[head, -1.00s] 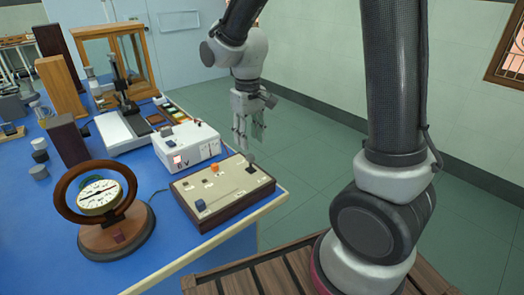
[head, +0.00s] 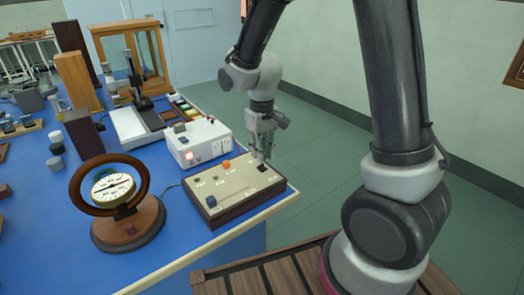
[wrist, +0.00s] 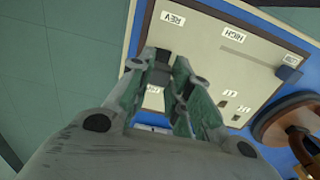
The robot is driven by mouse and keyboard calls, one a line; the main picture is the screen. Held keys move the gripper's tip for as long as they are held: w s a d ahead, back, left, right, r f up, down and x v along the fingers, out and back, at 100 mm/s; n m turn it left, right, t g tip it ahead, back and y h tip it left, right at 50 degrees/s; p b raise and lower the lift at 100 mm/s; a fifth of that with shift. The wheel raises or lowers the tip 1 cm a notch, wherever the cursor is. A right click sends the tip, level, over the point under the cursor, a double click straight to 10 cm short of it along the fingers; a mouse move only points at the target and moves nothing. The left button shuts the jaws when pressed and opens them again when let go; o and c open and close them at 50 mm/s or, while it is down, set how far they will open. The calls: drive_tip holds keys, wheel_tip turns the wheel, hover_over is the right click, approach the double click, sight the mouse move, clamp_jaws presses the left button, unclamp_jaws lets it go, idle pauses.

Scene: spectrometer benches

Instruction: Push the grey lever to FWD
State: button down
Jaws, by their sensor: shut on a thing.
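The cream-topped control box (head: 235,190) sits at the blue bench's near right corner. My gripper (head: 262,156) is over its far right part, pointing down. In the wrist view my gripper (wrist: 163,66) is shut on the dark grey lever (wrist: 160,75), whose top shows between the fingertips. The fingers hide much of the lever in the head view. The REV label (wrist: 172,18) shows uncovered to one side of the lever. A label on the opposite side is partly hidden by the fingers. Which position the lever is in, I cannot tell.
An orange knob (head: 226,164) and a blue knob (head: 211,201) are on the same box. A white instrument box (head: 198,143) stands behind it, and a round dial in a wooden ring (head: 113,187) stands to the left. Open floor lies right of the bench.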

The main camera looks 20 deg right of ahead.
sight(255, 163)
drive_tip(key=shift+w, duration=0.1)
drive_tip(key=shift+w+a+g+h, duration=0.3)
drive_tip(key=shift+w+g, duration=0.3)
drive_tip(key=shift+g, duration=0.4)
drive_tip(key=shift+w+a+f+g+h, duration=0.25)
drive_tip(key=shift+w+g, duration=0.3)
drive_tip(key=shift+g, duration=0.3)
drive_tip(key=shift+w+f+g+h, duration=0.15)
drive_tip(key=shift+w+g+h, duration=0.3)
drive_tip(key=shift+g, duration=0.4)
drive_tip(key=c, duration=1.3)
unclamp_jaws()
drive_tip(key=shift+w, duration=0.1)
drive_tip(key=v, duration=1.2)
drive_tip(key=shift+d, duration=0.1)
